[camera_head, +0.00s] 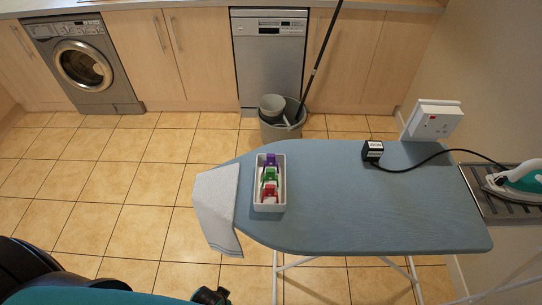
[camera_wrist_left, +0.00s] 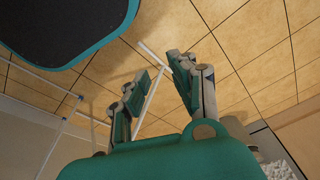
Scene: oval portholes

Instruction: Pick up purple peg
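The purple peg (camera_head: 270,160) is in the far end of a narrow white tray (camera_head: 269,207) on the blue ironing board (camera_head: 350,210). A green peg (camera_head: 269,175) and a red peg (camera_head: 269,192) are nearer in the same tray. In the left wrist view my left gripper (camera_wrist_left: 161,70) has its two fingers apart with nothing between them, with floor tiles behind. The pegs do not show in that view. A small dark part at the bottom edge of the head view may be this gripper, well short of the tray. My right gripper is not in view.
A grey cloth (camera_head: 217,205) hangs over the board's left end. A black adapter (camera_head: 372,150) with a cable lies right of the tray. An iron (camera_head: 518,183) rests at the right end. A bucket (camera_head: 281,125) with a mop stands behind. Tiled floor at left is clear.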

